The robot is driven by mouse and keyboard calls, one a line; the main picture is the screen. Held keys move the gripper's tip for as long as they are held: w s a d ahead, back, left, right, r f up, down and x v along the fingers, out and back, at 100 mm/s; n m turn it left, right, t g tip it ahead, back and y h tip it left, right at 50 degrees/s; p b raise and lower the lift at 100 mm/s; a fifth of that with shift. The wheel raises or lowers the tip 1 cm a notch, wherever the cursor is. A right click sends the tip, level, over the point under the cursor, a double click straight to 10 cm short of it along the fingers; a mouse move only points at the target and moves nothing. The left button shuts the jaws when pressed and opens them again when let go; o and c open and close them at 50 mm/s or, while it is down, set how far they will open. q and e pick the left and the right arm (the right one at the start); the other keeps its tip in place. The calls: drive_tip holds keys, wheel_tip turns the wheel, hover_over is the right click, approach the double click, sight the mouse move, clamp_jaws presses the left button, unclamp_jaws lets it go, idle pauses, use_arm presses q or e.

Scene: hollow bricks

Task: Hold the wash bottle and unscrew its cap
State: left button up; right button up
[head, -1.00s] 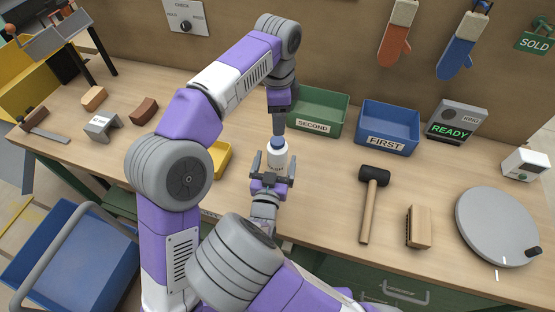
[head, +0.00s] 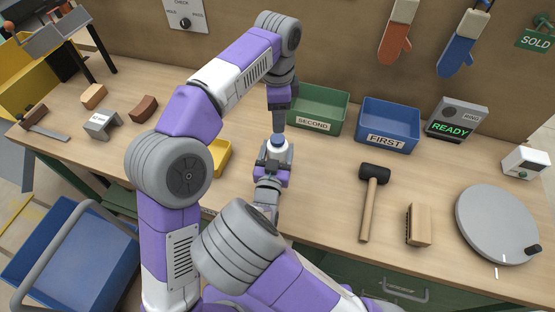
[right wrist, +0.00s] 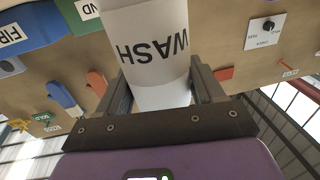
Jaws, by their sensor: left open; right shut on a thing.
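The white wash bottle (head: 279,153) stands upright on the wooden table, with a blue cap (head: 278,141) on top. My right gripper (head: 274,160) is shut on the bottle's body from the near side. In the right wrist view the bottle (right wrist: 155,55), with its label WASH upside down, sits between the two fingers (right wrist: 160,95). My left gripper (head: 278,128) points straight down just above the cap and is open. Its fingertips are small here, and I cannot tell whether they touch the cap. The cap is out of the right wrist view.
Behind stand a green bin (head: 318,102) marked SECOND and a blue bin (head: 388,118) marked FIRST. A yellow tray (head: 219,157) is left of the bottle, partly behind my left arm. A mallet (head: 370,200), a brush (head: 419,224) and a grey turntable (head: 497,222) lie to the right.

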sight(277, 138)
clamp_jaws()
use_arm(q)
drive_tip(key=m, duration=1.2)
drive_tip(key=shift+m, duration=0.3)
drive_tip(key=m, duration=0.5)
drive_tip(key=shift+f, duration=4)
drive_tip(key=shift+c, duration=0.3)
